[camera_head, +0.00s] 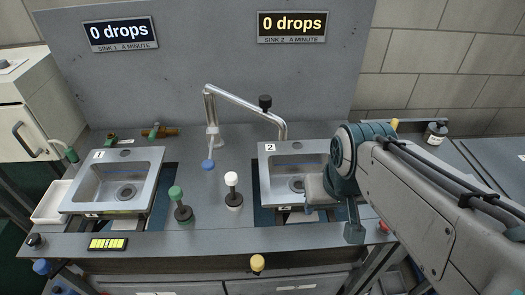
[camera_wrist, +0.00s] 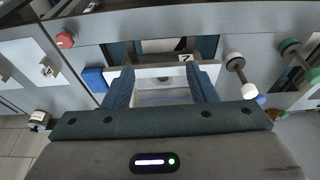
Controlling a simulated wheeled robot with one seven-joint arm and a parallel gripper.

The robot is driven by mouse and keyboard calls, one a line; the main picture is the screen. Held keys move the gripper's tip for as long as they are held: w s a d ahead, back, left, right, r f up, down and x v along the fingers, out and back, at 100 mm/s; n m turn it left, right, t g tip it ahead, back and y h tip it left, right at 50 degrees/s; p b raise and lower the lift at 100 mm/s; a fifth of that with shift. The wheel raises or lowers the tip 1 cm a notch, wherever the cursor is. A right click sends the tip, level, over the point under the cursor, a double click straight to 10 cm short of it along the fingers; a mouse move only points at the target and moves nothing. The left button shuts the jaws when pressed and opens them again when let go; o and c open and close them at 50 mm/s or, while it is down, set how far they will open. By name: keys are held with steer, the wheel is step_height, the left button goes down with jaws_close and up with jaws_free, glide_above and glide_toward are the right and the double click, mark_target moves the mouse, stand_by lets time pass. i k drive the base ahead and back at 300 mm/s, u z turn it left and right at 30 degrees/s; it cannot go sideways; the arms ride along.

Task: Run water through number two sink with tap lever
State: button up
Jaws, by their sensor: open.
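Sink number two (camera_head: 270,185) is a steel basin labelled 2, partly hidden behind my arm. A black knob (camera_head: 265,102) sits on the spout. A white-topped lever (camera_head: 232,190) stands upright left of the sink, and a green-topped lever (camera_head: 180,203) stands beside sink one. I cannot tell which is the tap lever. My gripper (camera_wrist: 162,78) is open and empty near sink two; the white lever (camera_wrist: 235,62) is outside its fingers. No water stream is visible.
Sink one (camera_head: 75,190) is at left. Displays for sink one (camera_head: 120,33) and sink two (camera_head: 292,26) both read 0 drops. A yellow knob (camera_head: 257,262) is at the front, a blue knob (camera_head: 207,164) near the tap, and a red knob (camera_wrist: 65,40) in the wrist view.

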mark_target(208, 165)
steer(key=k, duration=1)
steer(key=u, duration=1.4)
steer(key=i, duration=0.85)
steer(key=z, duration=1.3)
steer(key=i, duration=0.3)
steer(key=z, duration=0.1)
